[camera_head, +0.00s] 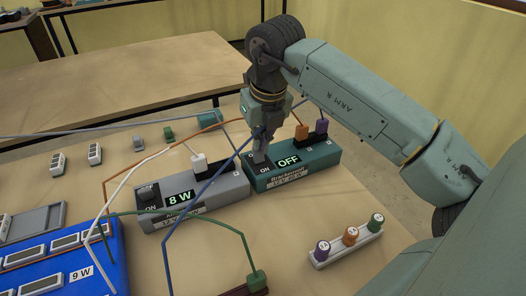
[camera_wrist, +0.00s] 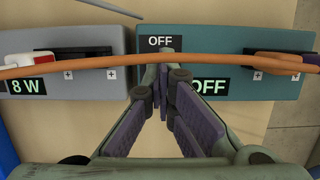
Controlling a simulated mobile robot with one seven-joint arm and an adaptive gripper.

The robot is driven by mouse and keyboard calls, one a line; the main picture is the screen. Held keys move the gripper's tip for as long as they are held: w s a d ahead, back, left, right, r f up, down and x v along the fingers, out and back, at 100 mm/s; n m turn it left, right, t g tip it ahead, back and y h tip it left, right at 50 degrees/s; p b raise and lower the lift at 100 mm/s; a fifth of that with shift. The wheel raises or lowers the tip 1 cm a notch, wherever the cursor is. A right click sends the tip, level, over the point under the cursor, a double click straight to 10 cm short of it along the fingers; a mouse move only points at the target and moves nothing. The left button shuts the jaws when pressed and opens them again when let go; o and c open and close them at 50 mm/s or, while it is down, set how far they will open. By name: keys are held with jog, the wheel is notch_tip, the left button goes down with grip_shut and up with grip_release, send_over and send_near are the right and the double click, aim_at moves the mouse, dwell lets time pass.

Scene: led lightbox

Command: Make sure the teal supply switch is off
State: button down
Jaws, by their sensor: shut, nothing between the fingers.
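The teal supply (camera_head: 318,160) stands on the table, and its display (camera_head: 288,161) reads OFF. It also shows in the wrist view (camera_wrist: 228,52), where its display (camera_wrist: 208,86) reads OFF too. Its switch sits at the left end, between an OFF label (camera_wrist: 160,41) and an ON label. My gripper (camera_head: 261,160) points down at this switch, with its fingers shut and empty. In the wrist view the fingertips (camera_wrist: 167,60) are at the switch and mostly hide it. I cannot tell whether they touch it.
A grey supply (camera_head: 213,192) reading 8 W stands just left of the teal one. An orange cable (camera_wrist: 110,61) crosses in front of my fingers, and a blue cable (camera_head: 202,188) passes close by. A white strip with several coloured plugs (camera_head: 331,254) lies in front.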

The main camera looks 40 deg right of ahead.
jog(key=shift+s+a+f+b, duration=0.1)
jog(key=shift+s+f+b, duration=0.1)
jog(key=shift+s, duration=0.2)
jog(key=shift+s+a+f+b, duration=0.1)
jog(key=shift+s+b, duration=0.1)
jog(key=shift+s, duration=0.15)
jog(key=shift+w+d+r+p, duration=0.15)
jog(key=shift+r+p, duration=0.35)
jog(key=shift+r, duration=0.3)
jog(key=shift+r+p, duration=1.35)
jog(key=shift+r, duration=1.5)
